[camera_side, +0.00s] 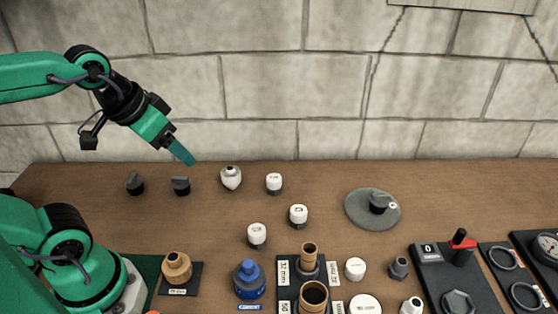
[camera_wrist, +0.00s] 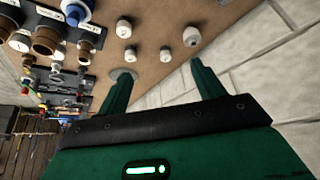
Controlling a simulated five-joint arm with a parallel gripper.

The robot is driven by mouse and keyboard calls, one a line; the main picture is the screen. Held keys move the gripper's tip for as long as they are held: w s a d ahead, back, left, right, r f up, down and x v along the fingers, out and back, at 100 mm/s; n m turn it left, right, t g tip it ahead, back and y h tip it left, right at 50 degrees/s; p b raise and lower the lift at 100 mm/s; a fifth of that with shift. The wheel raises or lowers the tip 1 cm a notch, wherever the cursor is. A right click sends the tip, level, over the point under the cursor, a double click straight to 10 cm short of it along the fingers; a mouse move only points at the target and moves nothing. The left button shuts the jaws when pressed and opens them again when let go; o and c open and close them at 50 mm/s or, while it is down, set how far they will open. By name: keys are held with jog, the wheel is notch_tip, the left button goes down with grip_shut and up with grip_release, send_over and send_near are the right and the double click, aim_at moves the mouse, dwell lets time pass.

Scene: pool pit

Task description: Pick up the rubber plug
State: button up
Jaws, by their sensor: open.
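Two small dark grey plug-like pieces, a left one (camera_side: 134,184) and a right one (camera_side: 181,186), stand at the back left of the brown bench in the side view. I cannot tell which of these is the rubber plug. My gripper (camera_side: 184,154) is above the bench, tilted down to the right, over the right-hand dark piece. In the wrist view its green fingers (camera_wrist: 160,68) are apart with nothing held between them. The two left dark pieces do not show there.
A white pointed fitting (camera_side: 231,178) and several white caps (camera_side: 274,183) stand right of the dark pieces. A blue fitting (camera_side: 250,280), brass fitting (camera_side: 177,268) and a valve panel (camera_side: 455,280) are in front. A stone wall (camera_side: 270,80) rises behind.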

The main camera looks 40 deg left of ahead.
jog(key=shift+s+f, duration=0.3)
jog(key=shift+a, duration=0.1)
jog(key=n+g, duration=0.5)
jog(key=n, duration=2.1)
send_over(132, 178)
jog(key=f, duration=1.6)
jog(key=shift+w+d+f, duration=0.15)
jog(key=shift+w+d, duration=0.05)
jog(key=shift+w, duration=0.1)
jog(key=shift+s+a+f+n+g, duration=0.25)
jog(key=shift+a+f+n+g, duration=0.1)
jog(key=shift+n, duration=0.15)
jog(key=shift+f, duration=1.25)
